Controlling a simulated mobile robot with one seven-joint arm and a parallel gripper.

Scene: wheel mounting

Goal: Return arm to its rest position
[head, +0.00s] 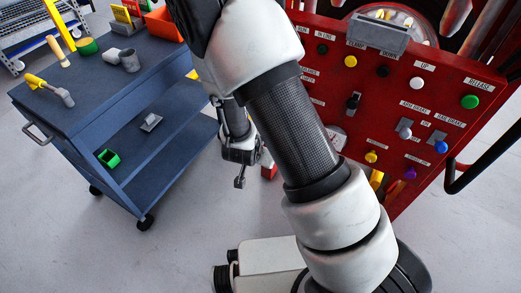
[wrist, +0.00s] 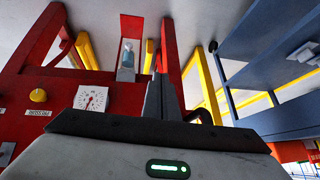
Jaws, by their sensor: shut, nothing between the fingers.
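My white and black arm rises from the lower right of the head view and bends over at the top. My gripper (head: 239,182) hangs below it, pointing down, in the gap between the blue cart and the red machine. In the wrist view the gripper fingers (wrist: 161,84) stand together, shut and empty. Part of the gripper's upper side is hidden behind my arm in the head view.
The red control panel (head: 425,105) with coloured knobs stands right, close to my arm. Grey floor (head: 60,235) is clear at the lower left.

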